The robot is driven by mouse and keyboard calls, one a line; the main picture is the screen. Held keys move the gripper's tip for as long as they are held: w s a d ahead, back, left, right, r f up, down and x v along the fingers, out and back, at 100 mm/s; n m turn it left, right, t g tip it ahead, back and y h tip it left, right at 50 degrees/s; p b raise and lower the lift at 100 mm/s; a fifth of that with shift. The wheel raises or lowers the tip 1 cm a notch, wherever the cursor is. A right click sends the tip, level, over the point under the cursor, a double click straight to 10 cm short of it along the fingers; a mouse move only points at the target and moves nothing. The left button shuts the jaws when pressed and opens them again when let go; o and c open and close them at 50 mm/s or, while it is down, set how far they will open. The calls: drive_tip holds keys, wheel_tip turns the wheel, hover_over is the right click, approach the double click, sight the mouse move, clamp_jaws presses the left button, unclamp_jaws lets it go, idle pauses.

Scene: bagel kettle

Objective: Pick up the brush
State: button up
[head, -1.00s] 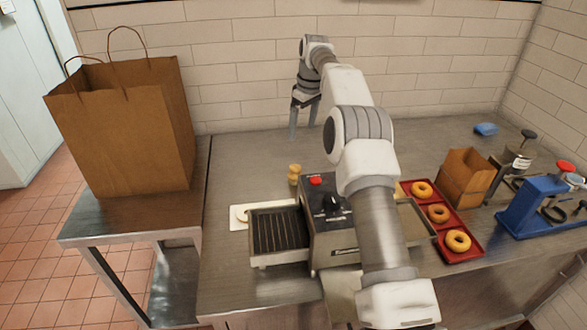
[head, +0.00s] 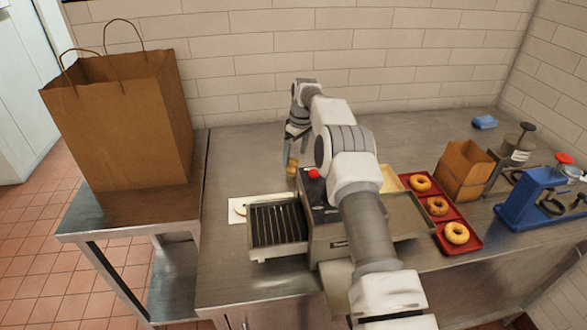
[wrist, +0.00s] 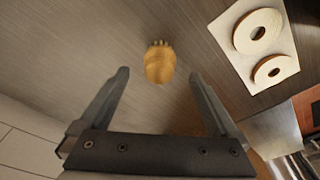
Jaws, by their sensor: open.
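The brush (head: 292,168) is a small tan wooden piece standing on the steel counter behind the toaster machine. In the wrist view the brush (wrist: 160,66) shows a rounded tan body with a row of short bristle-like points at its far end. My gripper (head: 289,156) is low over the counter, just beside the brush in the head view. In the wrist view my gripper (wrist: 160,76) is open, its two fingers to either side of the brush's line, with the brush at about the fingertips. It is not gripped, and its depth below the tips is hard to tell.
A white board (wrist: 287,52) with two pale rings lies close on the right in the wrist view. The toaster machine (head: 322,232) stands in front of the brush. A red tray (head: 466,240) of bagels, blue press (head: 525,205) and paper bag (head: 120,130) stand farther off.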

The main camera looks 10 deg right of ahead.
sight(294, 160)
drive_tip(key=f, duration=0.4)
drive_tip(key=shift+w+a, duration=0.2)
drive_tip(key=shift+w, duration=0.1)
drive_tip(key=shift+c, duration=0.4)
drive_tip(key=c, duration=1.4)
drive_tip(key=shift+r, duration=0.1)
